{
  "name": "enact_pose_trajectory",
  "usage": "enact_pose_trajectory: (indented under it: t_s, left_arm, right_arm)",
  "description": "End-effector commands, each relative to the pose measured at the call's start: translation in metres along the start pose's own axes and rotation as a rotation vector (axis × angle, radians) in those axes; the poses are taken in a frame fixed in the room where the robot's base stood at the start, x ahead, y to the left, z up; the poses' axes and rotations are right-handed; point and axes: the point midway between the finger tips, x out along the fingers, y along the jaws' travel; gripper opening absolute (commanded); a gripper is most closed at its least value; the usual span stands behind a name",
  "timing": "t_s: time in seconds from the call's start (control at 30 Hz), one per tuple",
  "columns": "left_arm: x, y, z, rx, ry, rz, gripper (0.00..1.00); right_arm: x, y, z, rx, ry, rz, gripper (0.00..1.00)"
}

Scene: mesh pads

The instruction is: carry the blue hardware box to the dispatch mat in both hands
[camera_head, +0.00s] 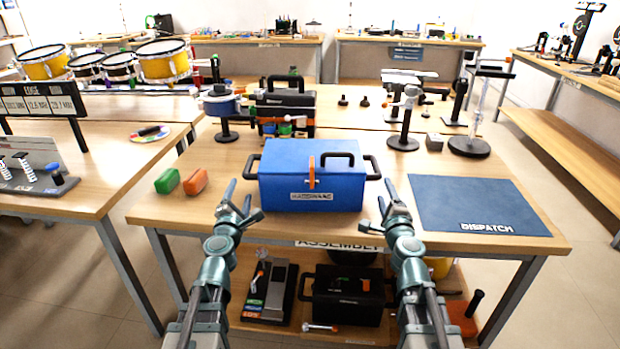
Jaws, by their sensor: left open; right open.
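The blue hardware box (285,185) stands upright on the wooden table, in the middle. It has a black handle on its lid, an orange latch in front and a black side handle at each end. The dark blue dispatch mat (460,198) lies flat to its right, bare, with a gap between them. My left gripper (240,195) is open and empty, in front of and below the box's left handle. My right gripper (388,192) is open and empty, near the box's right handle. Neither visibly holds a handle.
A green block (167,181) and an orange block (195,182) lie left of the box. A black toolbox (285,105) stands behind it. Several stands are at the back right, one on a round black base (469,147) behind the mat. A lower shelf holds a black case (347,295).

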Motion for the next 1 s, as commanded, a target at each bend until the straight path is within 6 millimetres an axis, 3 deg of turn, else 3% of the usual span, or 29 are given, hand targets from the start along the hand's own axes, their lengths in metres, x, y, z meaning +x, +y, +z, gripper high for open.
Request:
enact_pose_trajectory:
  t_s: [0.37, 1.0]
  left_arm:
    - [0.023, 0.0, 0.0, 0.002, -0.001, -0.001, 0.65]
    - [0.131, 0.0, 0.0, 0.002, -0.001, -0.001, 0.65]
  right_arm:
    - [0.023, 0.0, 0.0, -0.002, -0.002, 0.0, 0.62]
    - [0.131, 0.0, 0.001, -0.001, -0.002, -0.002, 0.62]
